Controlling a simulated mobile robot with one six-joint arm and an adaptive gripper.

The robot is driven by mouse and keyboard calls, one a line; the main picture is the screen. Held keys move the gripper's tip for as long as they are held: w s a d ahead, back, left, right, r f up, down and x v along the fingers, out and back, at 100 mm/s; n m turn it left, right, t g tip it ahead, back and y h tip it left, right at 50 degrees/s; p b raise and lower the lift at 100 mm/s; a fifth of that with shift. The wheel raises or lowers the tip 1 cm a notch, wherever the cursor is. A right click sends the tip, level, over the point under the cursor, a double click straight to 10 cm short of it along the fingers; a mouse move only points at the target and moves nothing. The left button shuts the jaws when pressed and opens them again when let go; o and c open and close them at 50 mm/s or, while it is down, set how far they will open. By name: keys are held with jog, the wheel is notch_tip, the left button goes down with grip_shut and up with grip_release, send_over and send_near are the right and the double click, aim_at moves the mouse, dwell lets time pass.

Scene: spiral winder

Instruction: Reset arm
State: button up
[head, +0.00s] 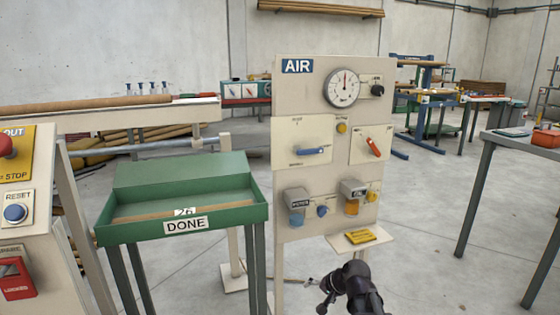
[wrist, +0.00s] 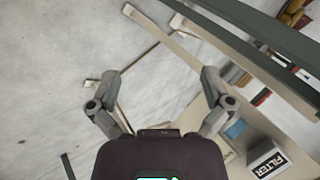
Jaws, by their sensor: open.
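My gripper (head: 318,294) is low in front of the AIR panel (head: 310,100) in the head view, below the panel's small shelf. In the wrist view my gripper (wrist: 160,77) has its two fingers spread wide, with only the pale floor between them. It holds nothing. The panel's edge with the FILTER unit (wrist: 266,160) lies to the right of the fingers in the wrist view. Only the end of my arm shows in the head view.
The green DONE tray (head: 255,211) stands left of the panel. A control box with a blue RESET button (head: 15,213) is at the far left. The panel carries a gauge (head: 344,88), a blue lever (head: 308,151) and an orange lever (head: 373,146). Floor right of the panel is clear.

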jog(key=s+d+n+g+h+p, duration=0.2)
jog(key=s+d+n+g+h, duration=0.1)
jog(key=s, duration=0.4)
jog(key=s+d+n+g+h+p, duration=0.1)
jog(key=s+d+n+g+h, duration=0.15)
jog(key=s, duration=0.35)
notch_tip(320, 180, up, 37)
jog(key=p, duration=3.7)
jog(key=shift+s+d+p, duration=0.15)
jog(key=shift+p, duration=0.15)
